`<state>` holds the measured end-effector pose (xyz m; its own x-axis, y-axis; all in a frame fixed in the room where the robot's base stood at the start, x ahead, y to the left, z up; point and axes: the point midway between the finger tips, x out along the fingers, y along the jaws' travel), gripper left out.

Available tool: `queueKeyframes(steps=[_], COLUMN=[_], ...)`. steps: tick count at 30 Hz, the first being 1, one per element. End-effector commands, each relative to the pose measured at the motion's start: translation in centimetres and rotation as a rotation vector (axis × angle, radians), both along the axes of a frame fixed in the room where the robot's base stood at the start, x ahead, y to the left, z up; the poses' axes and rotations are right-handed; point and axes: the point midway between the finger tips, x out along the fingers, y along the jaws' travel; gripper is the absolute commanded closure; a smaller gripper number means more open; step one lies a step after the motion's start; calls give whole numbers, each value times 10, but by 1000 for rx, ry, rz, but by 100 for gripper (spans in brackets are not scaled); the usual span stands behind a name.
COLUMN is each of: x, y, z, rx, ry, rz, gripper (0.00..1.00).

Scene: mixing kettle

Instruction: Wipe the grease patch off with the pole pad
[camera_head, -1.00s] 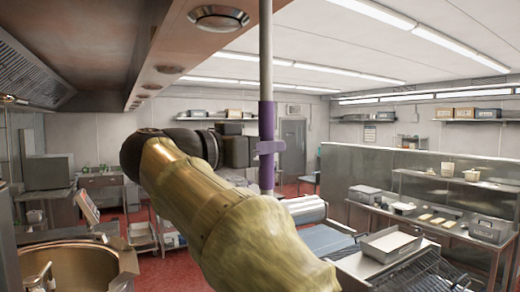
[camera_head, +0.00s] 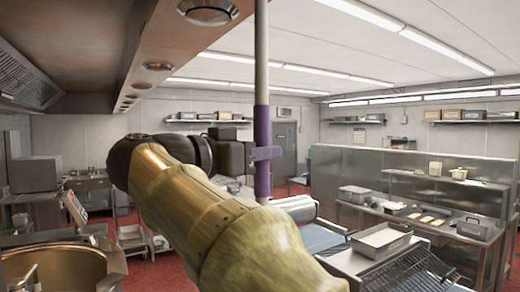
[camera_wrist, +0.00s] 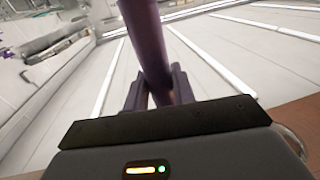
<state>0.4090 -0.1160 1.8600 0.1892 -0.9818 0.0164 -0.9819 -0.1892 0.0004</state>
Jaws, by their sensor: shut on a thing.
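A pole with a thin pale grey shaft (camera_head: 261,60) and a purple grip section (camera_head: 262,180) stands upright in the middle of the head view. Its upper end runs out of the top of the picture, so the pad is not seen. My gripper (camera_head: 264,153) is shut around the purple section. The wrist view shows the fingers (camera_wrist: 157,92) on both sides of the purple pole (camera_wrist: 147,40). I cannot make out the grease patch in either view.
A hood (camera_head: 90,30) with round lamps (camera_head: 208,10) hangs overhead at left and centre, close beside the pole. A large kettle (camera_head: 65,272) is at lower left. A steel counter with trays (camera_head: 382,240) and a partition (camera_head: 350,165) stand at right. Red floor shows between.

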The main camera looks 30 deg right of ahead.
Motion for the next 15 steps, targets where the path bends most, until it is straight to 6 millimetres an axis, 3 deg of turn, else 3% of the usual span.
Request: queueKeyframes(steps=[15], x=[-1], y=[0], z=[-45], rx=[-1], ry=[-1], rz=[0], gripper=[100])
